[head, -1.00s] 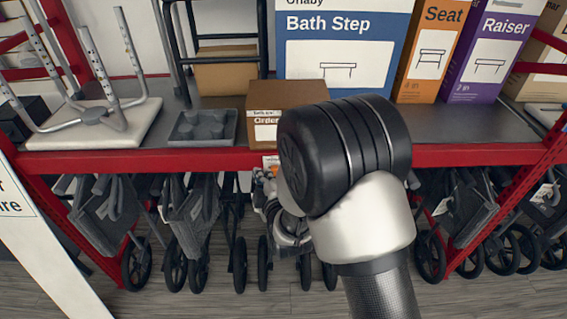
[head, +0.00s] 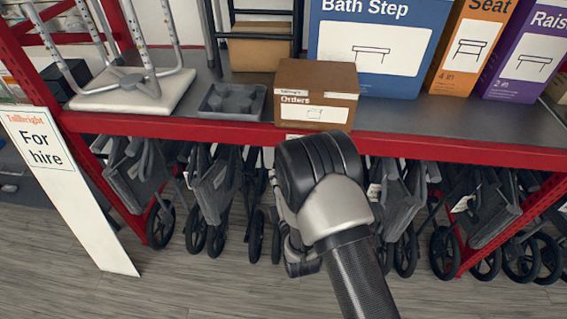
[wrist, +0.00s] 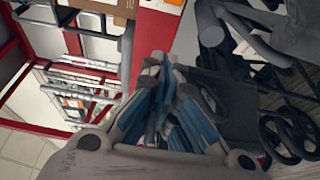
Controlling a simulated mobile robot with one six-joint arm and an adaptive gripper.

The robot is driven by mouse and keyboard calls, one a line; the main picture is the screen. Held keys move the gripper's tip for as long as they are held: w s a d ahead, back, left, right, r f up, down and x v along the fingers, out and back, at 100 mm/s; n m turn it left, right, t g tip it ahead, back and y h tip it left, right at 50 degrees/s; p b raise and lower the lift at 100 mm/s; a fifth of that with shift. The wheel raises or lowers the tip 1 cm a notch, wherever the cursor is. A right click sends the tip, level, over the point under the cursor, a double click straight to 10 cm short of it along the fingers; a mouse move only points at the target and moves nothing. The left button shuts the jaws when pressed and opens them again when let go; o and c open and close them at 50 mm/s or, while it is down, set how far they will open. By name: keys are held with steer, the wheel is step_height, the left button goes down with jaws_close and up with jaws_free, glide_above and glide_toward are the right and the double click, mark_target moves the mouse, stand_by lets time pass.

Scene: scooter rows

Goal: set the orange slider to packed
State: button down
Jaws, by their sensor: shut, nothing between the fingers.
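A small white label (head: 293,136) on the front of the red shelf beam (head: 440,150) is partly covered by my arm in the head view. The red beam (wrist: 152,50) and a white label (wrist: 174,4) also show at the top of the wrist view. My gripper (wrist: 162,62) is shut and empty, its fingertips in front of the beam in that view. In the head view my arm hides most of it, below the beam.
A brown Orders box (head: 316,96) and a grey tray (head: 232,100) stand on the shelf above. Folded wheeled frames (head: 213,190) hang or stand below the beam on both sides of my arm. A white For hire sign (head: 65,180) leans at the left. Floor in front is clear.

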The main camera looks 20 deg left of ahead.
steer(key=b+x, duration=0.1)
steer(key=x, duration=0.8)
steer(key=shift+w+a+b, duration=0.2)
steer(key=shift+w+b, duration=0.15)
steer(key=shift+w, duration=0.05)
steer(key=d, duration=0.3)
steer(key=shift+w+d, duration=0.3)
steer(key=shift+d, duration=0.2)
steer(key=d+b, duration=0.1)
steer(key=d, duration=0.2)
steer(key=w+d, duration=0.1)
steer(key=d, duration=0.2)
steer(key=w+d+b, duration=0.1)
steer(key=d, duration=0.2)
steer(key=shift+w+b, duration=0.1)
steer(key=shift+b, duration=0.25)
